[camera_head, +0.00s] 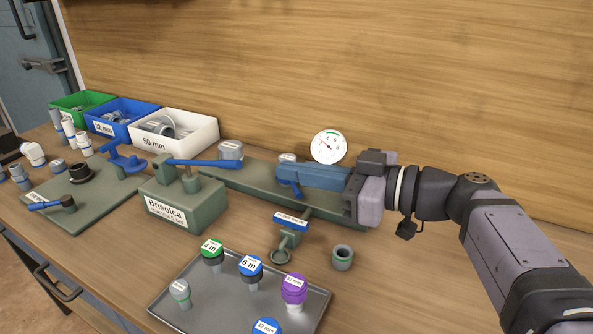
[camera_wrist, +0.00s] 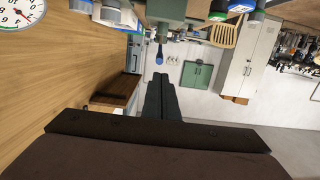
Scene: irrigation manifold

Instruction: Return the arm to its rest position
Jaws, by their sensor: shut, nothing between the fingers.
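My gripper (camera_head: 281,175) is at the middle of the bench in the head view, pointing left. It hovers in front of the wooden back wall, above the long green manifold plate (camera_head: 240,180). In the wrist view its two dark fingers (camera_wrist: 158,76) lie together with nothing between them. My arm reaches in from the right edge and is bent at the wrist. The round white gauge (camera_head: 328,147) stands just behind the gripper; it also shows in the wrist view (camera_wrist: 18,12). Whether the fingers touch the blue lever below them cannot be told.
A green block labelled Brisolca (camera_head: 184,207) with a long blue handle (camera_head: 203,163) stands left of the gripper. A grey tray (camera_head: 205,290) with several coloured-capped pieces is in front. A loose grey fitting (camera_head: 342,257) stands below my wrist. Green, blue and white bins (camera_head: 175,141) stand back left.

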